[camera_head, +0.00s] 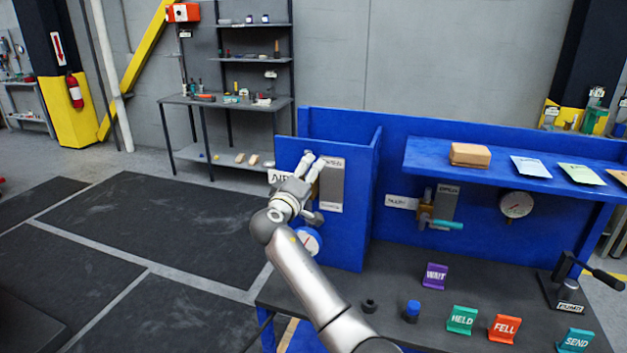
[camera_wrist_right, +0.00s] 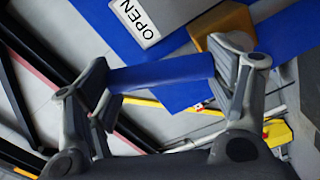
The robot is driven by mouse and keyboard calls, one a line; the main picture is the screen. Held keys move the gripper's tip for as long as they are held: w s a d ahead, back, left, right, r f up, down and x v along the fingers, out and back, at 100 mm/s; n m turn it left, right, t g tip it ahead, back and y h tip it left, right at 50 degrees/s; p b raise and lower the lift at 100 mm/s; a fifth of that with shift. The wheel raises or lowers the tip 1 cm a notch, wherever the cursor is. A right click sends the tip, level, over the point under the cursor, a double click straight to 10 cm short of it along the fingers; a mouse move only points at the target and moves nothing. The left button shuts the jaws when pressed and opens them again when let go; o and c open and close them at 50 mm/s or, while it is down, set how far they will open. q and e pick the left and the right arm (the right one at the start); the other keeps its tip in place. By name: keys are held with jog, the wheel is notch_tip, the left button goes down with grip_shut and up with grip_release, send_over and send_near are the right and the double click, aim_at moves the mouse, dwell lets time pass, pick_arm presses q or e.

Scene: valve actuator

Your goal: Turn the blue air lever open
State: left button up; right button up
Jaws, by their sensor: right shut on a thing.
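My right gripper (camera_head: 311,166) is at the upper part of the blue side panel (camera_head: 350,222), beside a label that reads AIR (camera_head: 280,177) and a grey plate (camera_head: 331,185). In the right wrist view, the blue air lever (camera_wrist_right: 162,73) spans the gap between the two fingers of the right gripper (camera_wrist_right: 165,85), which are shut on it. A brass-coloured valve body (camera_wrist_right: 222,40) is beside the right finger. An OPEN label (camera_wrist_right: 137,22) is above the lever. In the head view the gripper hides the lever. My left gripper is not in view.
A gauge (camera_head: 308,241) sits low on the panel, behind my arm. A second valve with a teal lever (camera_head: 447,224) and another gauge (camera_head: 516,205) are on the back wall. Coloured signs, including WAIT (camera_head: 435,276), and a pump handle (camera_head: 590,268) stand on the bench.

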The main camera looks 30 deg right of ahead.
jog(key=shift+w+a+r+n+p, duration=0.15)
jog(key=shift+w+a+n, duration=0.2)
jog(key=shift+n, duration=0.4)
jog(key=shift+w+a+f+n+p, duration=0.1)
jog(key=shift+w+a+n, duration=0.15)
jog(key=shift+n, duration=0.45)
jog(key=shift+w+a+r+n+p, duration=0.15)
jog(key=shift+w+a+n, duration=0.2)
jog(key=shift+n, duration=0.4)
jog(key=shift+w+f, duration=0.1)
jog(key=o, duration=1.4)
jog(key=shift+o, duration=0.2)
jog(key=v, duration=1.2)
jog(key=shift+d, duration=0.1)
